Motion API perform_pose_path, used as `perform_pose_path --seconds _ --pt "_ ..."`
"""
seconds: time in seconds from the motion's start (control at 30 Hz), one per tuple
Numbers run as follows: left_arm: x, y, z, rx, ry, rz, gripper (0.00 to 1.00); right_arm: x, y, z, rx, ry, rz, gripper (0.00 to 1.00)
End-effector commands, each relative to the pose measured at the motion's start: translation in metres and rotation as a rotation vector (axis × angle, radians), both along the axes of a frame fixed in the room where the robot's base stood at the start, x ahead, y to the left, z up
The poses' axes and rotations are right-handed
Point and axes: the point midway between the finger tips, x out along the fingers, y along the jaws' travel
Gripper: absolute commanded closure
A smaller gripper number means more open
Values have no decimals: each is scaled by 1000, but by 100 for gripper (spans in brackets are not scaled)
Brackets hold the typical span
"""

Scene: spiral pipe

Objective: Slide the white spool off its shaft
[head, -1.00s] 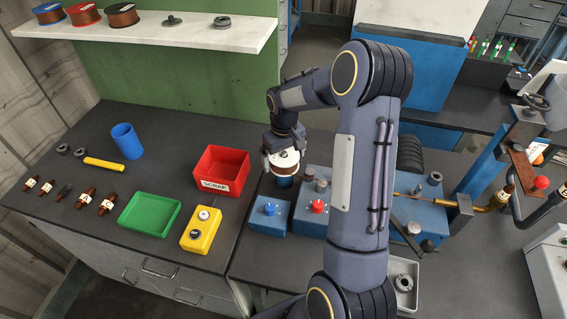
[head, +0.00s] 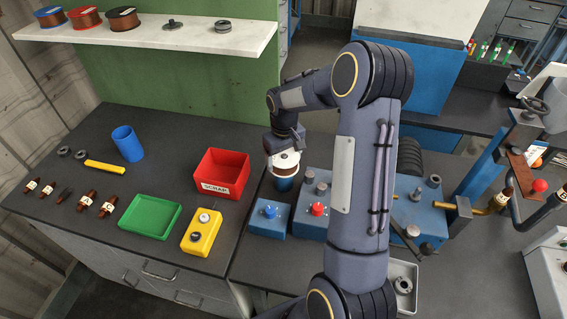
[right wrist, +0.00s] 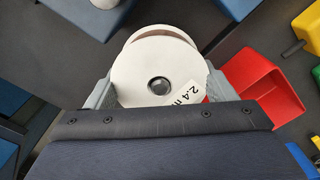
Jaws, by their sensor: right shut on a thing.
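The white spool (head: 285,161) has white flanges and a brown winding. My right gripper (head: 284,154) is shut on it, with a finger on each side. In the right wrist view the spool (right wrist: 150,92) sits between the grey fingers, its white face towards the camera, with a hole in the middle and a printed label. In the head view the spool is just above a blue round part (head: 285,185) at the left end of the blue machine. The shaft is not clear, so I cannot tell whether the spool is still around it. My left gripper is not in view.
A red scrap bin (head: 222,173) stands left of the spool. A green tray (head: 150,217), a yellow button box (head: 201,231) and a blue cup (head: 127,143) are on the bench. A shelf (head: 180,40) holds other spools. A blue button box (head: 269,218) is close below the spool.

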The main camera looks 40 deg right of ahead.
Motion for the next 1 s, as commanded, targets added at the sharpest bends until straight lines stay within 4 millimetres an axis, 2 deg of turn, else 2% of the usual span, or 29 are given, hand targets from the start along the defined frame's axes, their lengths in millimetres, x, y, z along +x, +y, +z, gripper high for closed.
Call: perform_pose_path --seconds 1.0 --pt "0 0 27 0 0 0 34 1 0 40 -1 -4 0 46"
